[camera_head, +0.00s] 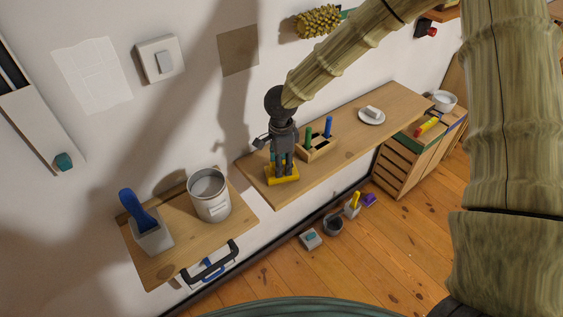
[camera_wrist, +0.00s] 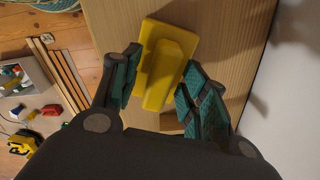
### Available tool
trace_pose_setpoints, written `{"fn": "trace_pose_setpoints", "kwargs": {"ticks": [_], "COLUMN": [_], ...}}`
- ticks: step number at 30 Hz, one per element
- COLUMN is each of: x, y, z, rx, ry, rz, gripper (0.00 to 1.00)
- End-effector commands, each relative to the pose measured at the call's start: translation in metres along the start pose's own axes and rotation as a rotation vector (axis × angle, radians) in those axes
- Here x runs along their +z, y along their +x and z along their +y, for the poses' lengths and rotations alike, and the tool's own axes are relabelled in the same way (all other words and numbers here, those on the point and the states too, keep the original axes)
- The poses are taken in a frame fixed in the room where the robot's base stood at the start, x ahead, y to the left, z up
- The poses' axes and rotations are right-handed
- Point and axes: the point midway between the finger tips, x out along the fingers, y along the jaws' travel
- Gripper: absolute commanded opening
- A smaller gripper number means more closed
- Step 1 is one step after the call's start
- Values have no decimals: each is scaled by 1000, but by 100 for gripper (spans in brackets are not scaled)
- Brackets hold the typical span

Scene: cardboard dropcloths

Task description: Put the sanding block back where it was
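The sanding block appears to be the yellow block with a raised ridge grip; it sits on the long wooden shelf (camera_head: 345,140), near its left end. In the head view the block (camera_head: 283,177) shows low, below my gripper (camera_head: 282,164). In the wrist view the yellow block (camera_wrist: 168,62) lies between the teal-padded fingers of my gripper (camera_wrist: 163,57). The fingers are apart, one each side of the ridge. A strip of yellow shows between the ridge and the left finger; the right finger is close to it. I cannot tell whether either touches.
A wooden holder (camera_head: 318,151) with green and blue handled tools stands just right of my gripper. A white dish (camera_head: 371,117) is further right. A smaller shelf at left holds a metal can (camera_head: 208,196) and a blue brush in a pot (camera_head: 148,236). The wall is close behind.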

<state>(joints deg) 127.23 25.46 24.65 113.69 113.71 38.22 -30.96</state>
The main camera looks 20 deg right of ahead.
Motion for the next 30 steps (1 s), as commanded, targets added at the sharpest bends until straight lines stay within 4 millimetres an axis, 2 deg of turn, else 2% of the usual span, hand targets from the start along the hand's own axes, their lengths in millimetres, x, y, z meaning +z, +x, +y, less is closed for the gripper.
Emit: {"fn": "trace_pose_setpoints", "kwargs": {"ticks": [8,11,24,30], "x": [0,0,0,0], "y": [-2,-11,-88,-112], "z": [0,-1,-1,0], "rx": [-1,-2,-3,-2], "ry": [1,1,2,1], "rz": [0,-2,-2,-1], "gripper": [44,44,44,44]}}
